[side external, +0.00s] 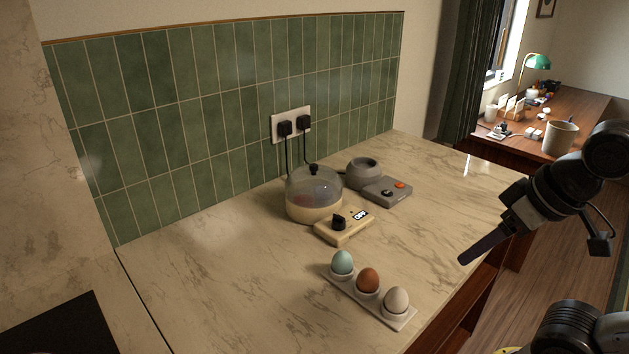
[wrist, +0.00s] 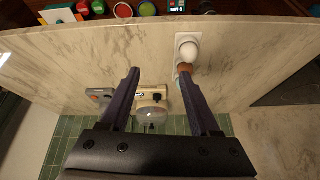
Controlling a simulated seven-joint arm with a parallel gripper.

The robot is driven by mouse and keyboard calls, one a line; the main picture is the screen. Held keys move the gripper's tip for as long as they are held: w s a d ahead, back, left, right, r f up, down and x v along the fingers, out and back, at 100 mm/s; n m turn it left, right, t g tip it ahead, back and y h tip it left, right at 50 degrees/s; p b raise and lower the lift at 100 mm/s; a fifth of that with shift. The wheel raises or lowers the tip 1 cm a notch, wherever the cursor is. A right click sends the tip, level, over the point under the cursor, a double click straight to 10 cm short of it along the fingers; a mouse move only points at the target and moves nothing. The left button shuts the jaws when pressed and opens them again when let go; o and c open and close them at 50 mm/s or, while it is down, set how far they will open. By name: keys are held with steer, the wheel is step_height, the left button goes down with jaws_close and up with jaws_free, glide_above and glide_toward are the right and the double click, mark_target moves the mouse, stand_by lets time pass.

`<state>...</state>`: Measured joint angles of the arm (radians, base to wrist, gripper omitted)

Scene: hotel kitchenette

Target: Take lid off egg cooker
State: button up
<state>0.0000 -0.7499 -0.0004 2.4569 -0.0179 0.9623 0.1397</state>
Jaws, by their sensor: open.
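The egg cooker (side external: 312,207) stands on the counter near the tiled wall, with a cream base and a control block reading OFF. Its clear domed lid (side external: 303,187) sits on the base, with a black knob (side external: 313,168) on top. In the wrist view the egg cooker (wrist: 150,97) shows between my fingers but farther off, its lid (wrist: 152,114) partly visible. My gripper (side external: 464,260) is at the counter's front right edge, well apart from the cooker; it also shows in the wrist view (wrist: 158,70), open and empty.
A white holder (side external: 399,322) with three eggs in cups stands in front of the cooker. A grey appliance (side external: 388,190) with an orange button is right behind it. Black plugs (side external: 285,128) with cords are in the wall socket. The counter's left side is clear.

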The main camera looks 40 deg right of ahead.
steer(key=w+d+r+m+h, duration=0.25)
steer(key=w+r+m, duration=0.35)
steer(key=w+r, duration=1.15)
steer(key=m+g, duration=0.1)
steer(key=g, duration=0.1)
glide_above(314, 165)
steer(key=s+a, duration=0.2)
steer(key=shift+h, duration=0.25)
step_height(314, 165, down, 16)
steer(key=shift+w+r, duration=0.1)
steer(key=shift+w, duration=0.05)
steer(key=shift+x, duration=3)
